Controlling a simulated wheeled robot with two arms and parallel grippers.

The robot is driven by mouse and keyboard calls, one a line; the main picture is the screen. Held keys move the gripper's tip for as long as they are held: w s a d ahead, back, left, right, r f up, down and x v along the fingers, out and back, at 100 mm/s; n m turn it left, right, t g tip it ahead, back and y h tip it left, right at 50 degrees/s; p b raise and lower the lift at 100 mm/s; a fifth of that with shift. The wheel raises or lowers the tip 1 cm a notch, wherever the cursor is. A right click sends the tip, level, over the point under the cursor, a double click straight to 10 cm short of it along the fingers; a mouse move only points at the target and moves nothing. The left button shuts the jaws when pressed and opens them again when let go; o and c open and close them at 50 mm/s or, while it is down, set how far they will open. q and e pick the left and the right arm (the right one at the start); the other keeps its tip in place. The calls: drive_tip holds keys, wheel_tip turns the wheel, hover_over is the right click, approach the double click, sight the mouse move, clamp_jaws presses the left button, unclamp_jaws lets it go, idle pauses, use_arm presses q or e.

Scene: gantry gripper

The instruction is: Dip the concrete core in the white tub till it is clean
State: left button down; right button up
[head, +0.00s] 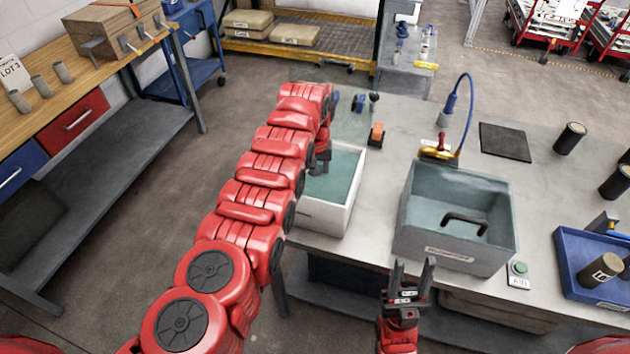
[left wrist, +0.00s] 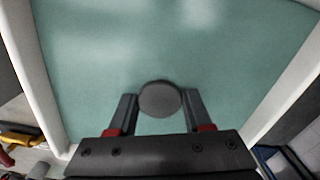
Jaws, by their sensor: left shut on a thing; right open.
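The white tub (head: 318,215) stands at the left end of the grey table and holds greenish water (left wrist: 170,50). My left gripper (left wrist: 158,108) is over the water in the left wrist view, its two fingers either side of the concrete core (left wrist: 160,99), seen end-on as a grey disc. It is shut on the core. In the head view my left gripper (head: 321,167) is at the tub, partly hidden by my red arm, and I cannot make out the core there. How deep the core is, and its cleanness, I cannot tell. My right gripper (head: 413,274) is open and empty before the table.
A grey tank (head: 447,254) with a black handle stands right of the tub. A blue tray (head: 567,262) with a dark core lies at the far right, near several other dark cores (head: 570,138). A black mat (head: 505,142) lies at the back. A workbench (head: 85,85) is on the left.

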use_arm(q)
wheel_tip(320, 180, up, 5)
drive_tip(key=shift+r+p, duration=0.1)
drive_tip(key=shift+p, duration=1.15)
wheel_tip(320, 180, up, 8)
drive_tip(key=shift+r, duration=0.2)
